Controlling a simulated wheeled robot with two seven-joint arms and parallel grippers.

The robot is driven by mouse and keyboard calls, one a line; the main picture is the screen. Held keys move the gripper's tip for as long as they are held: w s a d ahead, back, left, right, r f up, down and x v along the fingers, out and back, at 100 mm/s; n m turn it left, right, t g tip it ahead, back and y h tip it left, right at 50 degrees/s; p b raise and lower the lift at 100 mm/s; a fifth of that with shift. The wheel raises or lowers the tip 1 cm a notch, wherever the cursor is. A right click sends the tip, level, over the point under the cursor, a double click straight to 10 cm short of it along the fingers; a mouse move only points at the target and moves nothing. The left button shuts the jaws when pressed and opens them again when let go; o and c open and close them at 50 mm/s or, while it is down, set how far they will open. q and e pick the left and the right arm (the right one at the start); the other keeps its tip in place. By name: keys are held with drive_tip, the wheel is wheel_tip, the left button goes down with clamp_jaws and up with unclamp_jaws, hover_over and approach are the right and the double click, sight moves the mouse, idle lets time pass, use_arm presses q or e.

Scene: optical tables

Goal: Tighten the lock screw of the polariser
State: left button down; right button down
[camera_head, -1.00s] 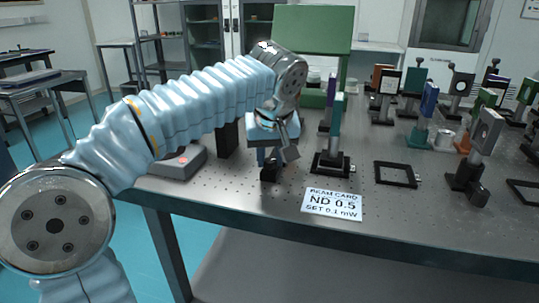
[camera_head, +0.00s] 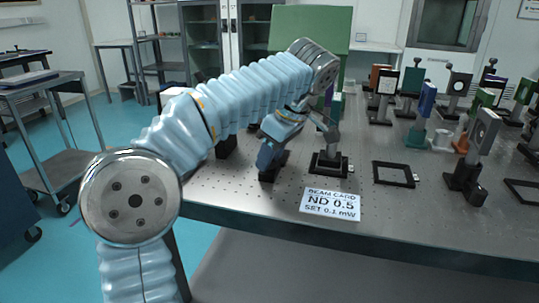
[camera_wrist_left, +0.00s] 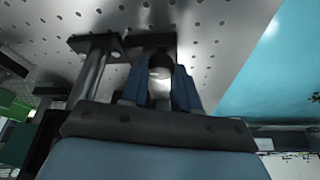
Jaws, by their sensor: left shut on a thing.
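My left gripper (camera_head: 268,158) reaches down to a low black mount (camera_head: 274,172) on the optical table. In the left wrist view its two blue fingers (camera_wrist_left: 160,80) are shut on a dark, round-ended part (camera_wrist_left: 160,65) with a pale lower section. This part stands in front of a black base (camera_wrist_left: 150,39). I cannot tell for sure that it is the polariser's lock screw; my arm and gripper hide most of the mount in the head view. My right gripper is not in view.
Just right stands a post on a black base (camera_head: 330,165), partly behind my wrist. A white beam card (camera_head: 331,204) lies near the front edge, with a flat black frame (camera_head: 395,174) beyond. Several mounted optics crowd the right. Bare table (camera_head: 235,195) lies left of the card.

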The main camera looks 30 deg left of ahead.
use_arm(q)
drive_tip(key=shift+n+g, duration=0.3)
drive_tip(key=shift+n, duration=0.3)
drive_tip(key=c, duration=0.8)
unclamp_jaws()
